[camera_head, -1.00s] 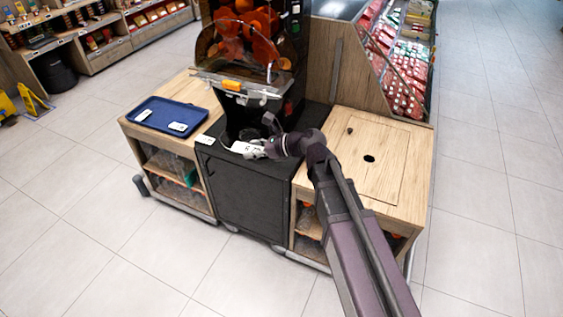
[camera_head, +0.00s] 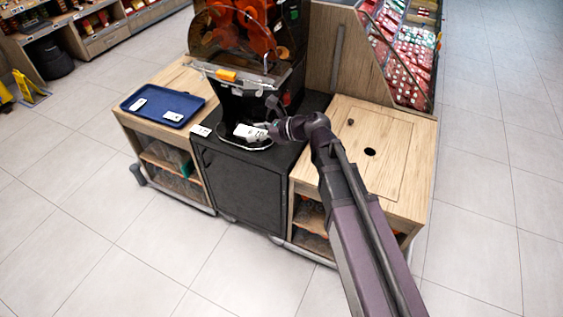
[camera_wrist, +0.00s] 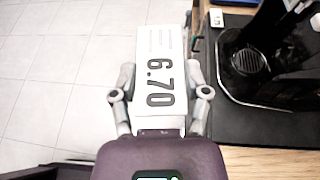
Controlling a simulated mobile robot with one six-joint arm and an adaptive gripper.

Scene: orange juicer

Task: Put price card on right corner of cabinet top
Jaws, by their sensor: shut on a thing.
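My gripper (camera_head: 266,132) is shut on a white price card (camera_head: 246,131). In the wrist view the card (camera_wrist: 160,75) lies between both fingers (camera_wrist: 161,92), its "6.70" print facing the camera. In that view, floor shows left of the card and the black cabinet top (camera_wrist: 243,116) right of it. In the head view the card appears above the cabinet top (camera_head: 314,103), in front of the juicer base; its exact height is unclear. My arm hides part of the cabinet's right side.
Another small white card (camera_head: 200,130) lies on the cabinet's left front corner. The orange juicer (camera_head: 247,75) stands behind. A blue tray (camera_head: 150,116) with white cards sits on the left wooden counter. A right wooden counter (camera_head: 350,150) adjoins the cabinet.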

